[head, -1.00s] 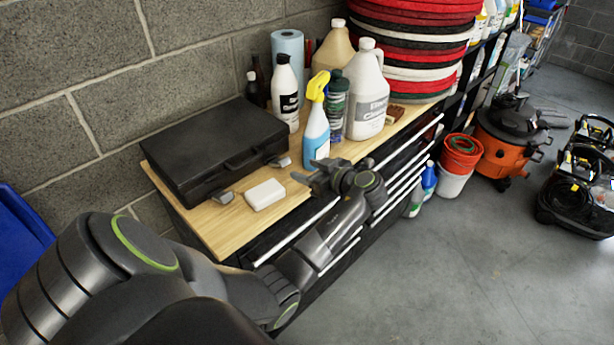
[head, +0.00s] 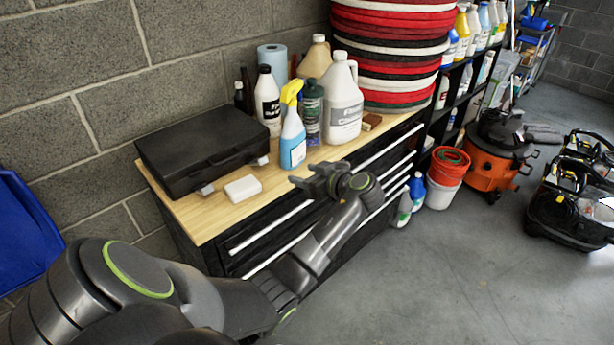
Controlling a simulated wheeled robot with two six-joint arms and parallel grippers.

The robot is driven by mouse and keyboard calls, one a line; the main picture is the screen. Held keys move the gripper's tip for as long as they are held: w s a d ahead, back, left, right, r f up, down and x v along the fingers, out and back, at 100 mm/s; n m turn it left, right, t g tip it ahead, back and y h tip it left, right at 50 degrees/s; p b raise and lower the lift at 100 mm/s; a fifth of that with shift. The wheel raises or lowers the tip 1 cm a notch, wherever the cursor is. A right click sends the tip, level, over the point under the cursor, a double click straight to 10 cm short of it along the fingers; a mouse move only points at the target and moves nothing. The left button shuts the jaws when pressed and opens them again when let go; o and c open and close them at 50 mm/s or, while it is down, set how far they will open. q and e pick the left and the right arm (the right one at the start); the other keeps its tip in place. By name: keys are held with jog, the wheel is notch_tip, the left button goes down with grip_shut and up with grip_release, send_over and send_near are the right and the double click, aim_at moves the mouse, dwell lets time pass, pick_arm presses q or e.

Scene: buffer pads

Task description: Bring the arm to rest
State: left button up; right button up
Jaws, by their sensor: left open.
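My left arm comes in from the lower left of the head view. Its gripper (head: 308,184) is open and empty, in front of the upper edge of the black drawer cabinet (head: 215,262). The wooden top (head: 200,214) lies behind it. A white block (head: 242,188) lies on the top, left of the gripper and apart from it. A blue spray bottle with a yellow head (head: 292,142) stands upright behind the gripper. My right gripper is not in view.
A black case (head: 200,150) lies at the left of the top. Several bottles, including a large white jug (head: 342,105), and stacked red, black and white pads (head: 395,50) stand behind. Red and white buckets (head: 445,175) and an orange vacuum (head: 490,165) stand on the floor. Floor at the lower right is clear.

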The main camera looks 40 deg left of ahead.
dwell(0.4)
pick_arm(q)
jog(key=s+f+m+t+h+b, duration=0.15)
jog(key=f+m, duration=0.25)
jog(key=f, duration=0.7)
jog(key=s+f+m+h+p, duration=0.15)
jog(key=f+m, duration=0.25)
jog(key=f, duration=0.7)
jog(key=s+d+f+m+h+b, duration=0.1)
jog(key=s+d+f+m+h, duration=0.1)
jog(key=s+f, duration=0.45)
jog(key=s+d+f+m+h+b, duration=0.1)
jog(key=s+d+f+m+h, duration=0.2)
jog(key=f, duration=0.7)
jog(key=s+d+f+m+h, duration=0.1)
jog(key=s+f, duration=0.5)
jog(key=s, duration=0.6)
jog(key=s+d+f+m+g+h, duration=0.1)
jog(key=s+f, duration=0.5)
jog(key=s, duration=0.6)
jog(key=s+d+f+g+h+b, duration=0.1)
jog(key=s+d+f+h, duration=0.2)
jog(key=s, duration=0.9)
notch_tip(320, 180, down, 3)
jog(key=shift+s+d+f+m, duration=0.15)
jog(key=shift+s+d+m, duration=0.2)
jog(key=shift+d, duration=0.3)
